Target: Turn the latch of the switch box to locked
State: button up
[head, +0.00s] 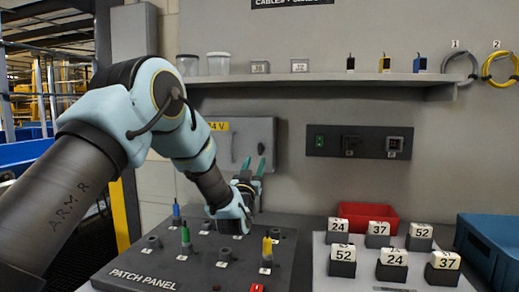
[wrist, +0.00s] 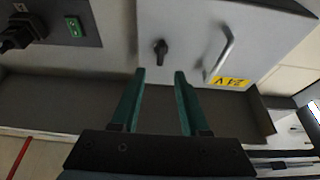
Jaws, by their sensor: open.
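The grey switch box (head: 207,145) with a yellow 24 V label hangs on the wall behind the panel. It fills the upper middle of the wrist view (wrist: 185,20), which looks upside down. Its small black latch (wrist: 161,48) shows there, with its lever roughly upright in the picture. A grey bar handle (wrist: 222,55) is beside it. My gripper (head: 254,163) is in front of the box, its green fingers pointing at it. In the wrist view my gripper (wrist: 160,73) is open and empty, with the latch beyond the gap between the fingertips.
The patch panel (head: 140,262) with coloured plugs lies below my arm. A board with numbered blocks (head: 394,262), a red bin (head: 350,214) and a blue bin (head: 490,245) are at right. A socket strip (head: 330,141) is right of the box; a shelf (head: 310,79) runs above.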

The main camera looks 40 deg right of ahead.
aim_at(260, 149)
jog(key=p+x, duration=0.2)
jog(key=x, duration=0.5)
jog(key=shift+w+d+p, duration=0.1)
jog(key=shift+d+p, duration=0.1)
jog(key=shift+p, duration=0.15)
grip_shut()
